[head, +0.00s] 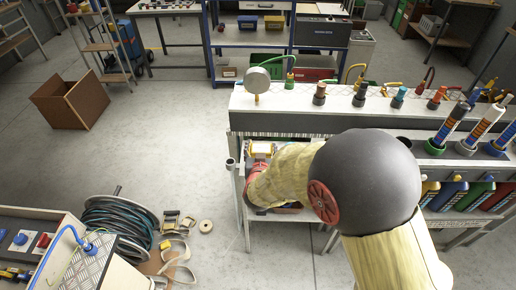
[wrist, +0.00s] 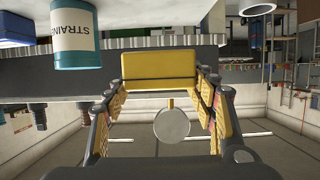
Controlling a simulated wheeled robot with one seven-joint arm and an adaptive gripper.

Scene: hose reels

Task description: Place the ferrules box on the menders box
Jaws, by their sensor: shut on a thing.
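My gripper (wrist: 160,78) is shut on a yellow box (wrist: 160,70), with one finger at each side of it. No label shows on the box's visible face. I cannot pick out the menders box with certainty. A blue box (head: 247,21) and another yellow box (head: 274,22) stand on the back shelf, their labels too small to read.
The bench (head: 290,122) carries a round gauge (head: 257,80) and a row of hose fittings. A canister marked "STRAIN..." (wrist: 75,35) is close by in the wrist view, which looks upside down.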

